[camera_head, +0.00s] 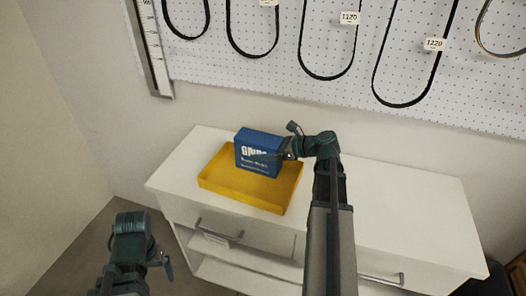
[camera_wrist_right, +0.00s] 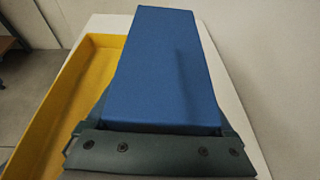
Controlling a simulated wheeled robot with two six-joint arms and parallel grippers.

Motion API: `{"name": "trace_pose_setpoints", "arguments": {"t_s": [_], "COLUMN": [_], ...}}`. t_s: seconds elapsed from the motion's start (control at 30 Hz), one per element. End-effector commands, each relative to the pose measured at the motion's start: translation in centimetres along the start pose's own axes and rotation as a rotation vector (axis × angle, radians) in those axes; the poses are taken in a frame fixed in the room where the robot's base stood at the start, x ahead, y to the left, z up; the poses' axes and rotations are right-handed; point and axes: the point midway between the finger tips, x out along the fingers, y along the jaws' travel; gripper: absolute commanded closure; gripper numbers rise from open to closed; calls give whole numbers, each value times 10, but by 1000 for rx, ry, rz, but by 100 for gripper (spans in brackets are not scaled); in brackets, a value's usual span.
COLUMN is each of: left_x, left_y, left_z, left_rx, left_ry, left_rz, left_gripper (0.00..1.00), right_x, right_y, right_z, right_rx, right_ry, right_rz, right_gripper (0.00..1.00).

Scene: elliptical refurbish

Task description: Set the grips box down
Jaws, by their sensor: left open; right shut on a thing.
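The grips box (camera_head: 258,152) is a blue box with white lettering. It stands upright at the back of the yellow tray (camera_head: 222,188) in the head view; whether it touches the tray floor cannot be told. My right gripper (camera_head: 288,150) is shut on the right end of the box. In the right wrist view the blue box (camera_wrist_right: 165,65) fills the space between the fingers, with the yellow tray (camera_wrist_right: 75,92) to its left. My left gripper (camera_head: 150,262) is low at the left, away from the box, open and empty.
The tray sits on a white cabinet top (camera_head: 400,208), clear to the right of my right arm. The cabinet has drawers with handles (camera_head: 218,229) and an open shelf below. Belts (camera_head: 330,75) hang on the pegboard (camera_head: 290,50) behind.

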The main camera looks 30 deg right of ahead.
Motion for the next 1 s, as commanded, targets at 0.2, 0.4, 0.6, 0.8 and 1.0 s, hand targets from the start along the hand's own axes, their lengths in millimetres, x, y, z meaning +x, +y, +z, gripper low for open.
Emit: {"name": "trace_pose_setpoints", "arguments": {"t_s": [0.2, 0.4, 0.6, 0.8, 1.0], "left_x": [2, 2, -11, -28, -40], "left_y": [0, 0, -1, -3, -4], "left_z": [0, 0, 1, 2, 2], "left_rx": [0, 0, 0, 0, -1], "left_ry": [0, 0, 0, 0, 0], "left_rz": [0, 0, 0, 0, 0], "left_gripper": [0, 0, 0, 0, 0], "right_x": [1, 1, -20, -63, -98], "right_y": [0, 0, 0, 0, 0], "right_z": [-2, -1, 3, 4, 3], "right_rx": [0, 0, 2, 2, 1], "right_ry": [0, 0, 0, 0, 0], "right_rz": [0, 0, -2, -4, -3], "right_gripper": [0, 0, 0, 0, 0]}}
